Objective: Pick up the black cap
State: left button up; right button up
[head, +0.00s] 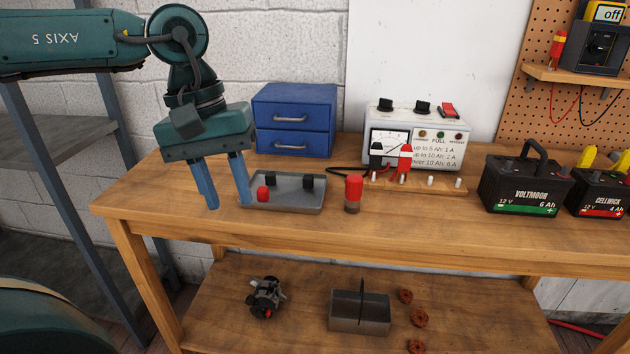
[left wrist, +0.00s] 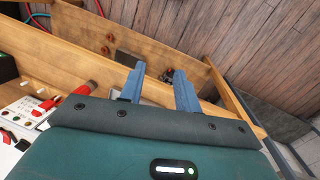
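Two small black pieces stand in the grey metal tray (head: 300,207) on the workbench. One black piece (head: 272,181) is left of centre and the other black piece (head: 307,181) is to its right. I cannot tell which is the black cap. A red cap (head: 263,193) lies in the tray's left part. My left gripper (head: 228,203) points down at the tray's left end, with its blue fingers apart and nothing between them. It also shows in the left wrist view (left wrist: 158,72), where the black pieces cannot be made out. My right gripper is not in view.
A red-topped container (head: 353,190) stands right of the tray. A blue drawer unit (head: 294,120) and a white charger (head: 415,135) stand behind. Batteries (head: 525,183) are at the right. The bench's left end (head: 150,200) is clear. A divided bin (head: 359,312) is on the lower shelf.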

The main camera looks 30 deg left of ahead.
aim_at(308, 180)
jog(key=i, duration=0.85)
